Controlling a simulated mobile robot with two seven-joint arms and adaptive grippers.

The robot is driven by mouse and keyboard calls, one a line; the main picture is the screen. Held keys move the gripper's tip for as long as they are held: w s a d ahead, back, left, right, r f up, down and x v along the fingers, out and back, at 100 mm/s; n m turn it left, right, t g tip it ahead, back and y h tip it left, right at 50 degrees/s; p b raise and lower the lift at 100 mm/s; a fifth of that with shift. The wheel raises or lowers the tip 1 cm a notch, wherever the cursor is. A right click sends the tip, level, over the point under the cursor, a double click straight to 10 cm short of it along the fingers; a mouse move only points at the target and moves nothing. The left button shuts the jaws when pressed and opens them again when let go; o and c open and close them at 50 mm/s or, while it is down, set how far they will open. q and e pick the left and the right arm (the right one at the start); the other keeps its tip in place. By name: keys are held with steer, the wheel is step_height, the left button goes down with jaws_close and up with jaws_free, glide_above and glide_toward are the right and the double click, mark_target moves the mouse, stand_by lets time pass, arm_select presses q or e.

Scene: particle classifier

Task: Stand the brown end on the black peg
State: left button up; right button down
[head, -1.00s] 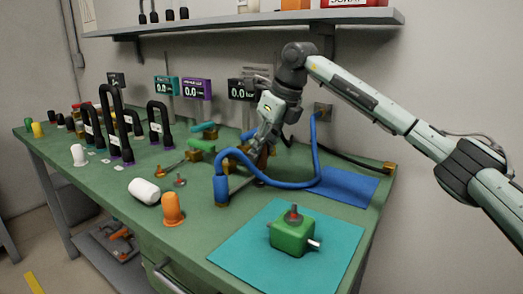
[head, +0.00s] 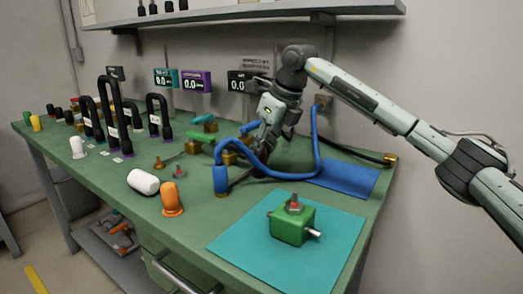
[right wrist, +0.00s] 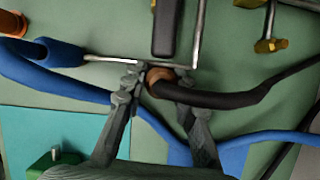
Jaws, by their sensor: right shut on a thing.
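The brown end (right wrist: 160,77) of a black hose sits between the fingers of my right gripper (right wrist: 157,84) in the right wrist view. The gripper is shut on it, and the black hose (right wrist: 225,99) runs off to the right. In the head view my right gripper (head: 259,148) is low over the bench behind the blue hose; the brown end cannot be made out there. A dark upright piece (right wrist: 165,28), perhaps the black peg, shows just ahead of the brown end in the wrist view. I cannot tell whether they touch. My left gripper is out of view.
A blue hose (head: 272,177) arches in front of my right gripper. A green block (head: 293,226) stands on a teal mat (head: 240,257). Brass-ended green-handled valves (head: 200,140) are close by.

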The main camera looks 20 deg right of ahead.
steer(key=shift+f, duration=0.4)
steer(key=c, duration=1.1)
jaws_free()
steer(key=shift+r, duration=0.1)
steer(key=v, duration=1.2)
